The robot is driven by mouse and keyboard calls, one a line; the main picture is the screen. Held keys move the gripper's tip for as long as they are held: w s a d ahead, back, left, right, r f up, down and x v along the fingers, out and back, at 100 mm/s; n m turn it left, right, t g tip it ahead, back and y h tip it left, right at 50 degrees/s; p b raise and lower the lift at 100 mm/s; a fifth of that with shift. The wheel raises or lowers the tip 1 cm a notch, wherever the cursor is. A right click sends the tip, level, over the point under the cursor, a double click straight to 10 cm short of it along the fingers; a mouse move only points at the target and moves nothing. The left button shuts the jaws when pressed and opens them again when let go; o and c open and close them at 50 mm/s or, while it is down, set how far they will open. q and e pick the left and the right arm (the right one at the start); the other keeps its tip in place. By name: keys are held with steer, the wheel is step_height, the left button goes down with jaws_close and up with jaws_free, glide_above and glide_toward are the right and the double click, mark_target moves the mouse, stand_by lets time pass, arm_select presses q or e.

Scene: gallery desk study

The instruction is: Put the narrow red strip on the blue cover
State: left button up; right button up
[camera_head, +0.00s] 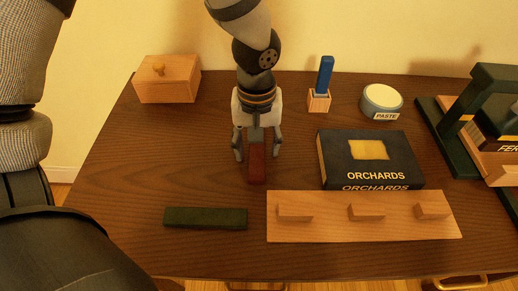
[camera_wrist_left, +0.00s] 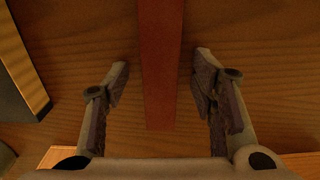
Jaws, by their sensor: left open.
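The narrow red strip (camera_head: 257,168) lies on the brown desk, pointing towards the front edge. My left gripper (camera_head: 257,151) is open above it, with one finger on each side. In the left wrist view the strip (camera_wrist_left: 160,85) runs between the spread fingertips (camera_wrist_left: 161,66), with a gap on both sides. The gripper hides part of the strip in the head view. The dark blue cover (camera_head: 335,152) belongs to a flat book lettered ORCHARDS, with a yellow square, lying to the right of the strip. My right gripper is not in view.
A dark green strip (camera_head: 205,218) lies front left. A pale wooden board (camera_head: 330,232) with three ledges lies in front of the book. A wooden box (camera_head: 168,80), blue-handled tool (camera_head: 325,76), paste jar (camera_head: 382,99) and dark green press (camera_head: 447,130) stand behind or right.

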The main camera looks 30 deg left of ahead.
mark_target(258, 150)
arm_select(q)
steer(key=shift+r, duration=0.15)
steer(key=shift+c, duration=0.6)
jaws_close()
steer(key=shift+r, duration=0.3)
step_height(258, 150, up, 3)
steer(key=shift+r+p, duration=0.15)
steer(key=shift+p, duration=0.15)
steer(key=s+d+r, duration=0.8)
steer(key=s+r, duration=0.1)
steer(key=s, duration=0.2)
steer(key=shift+d+p, duration=0.3)
steer(key=shift+d, duration=0.05)
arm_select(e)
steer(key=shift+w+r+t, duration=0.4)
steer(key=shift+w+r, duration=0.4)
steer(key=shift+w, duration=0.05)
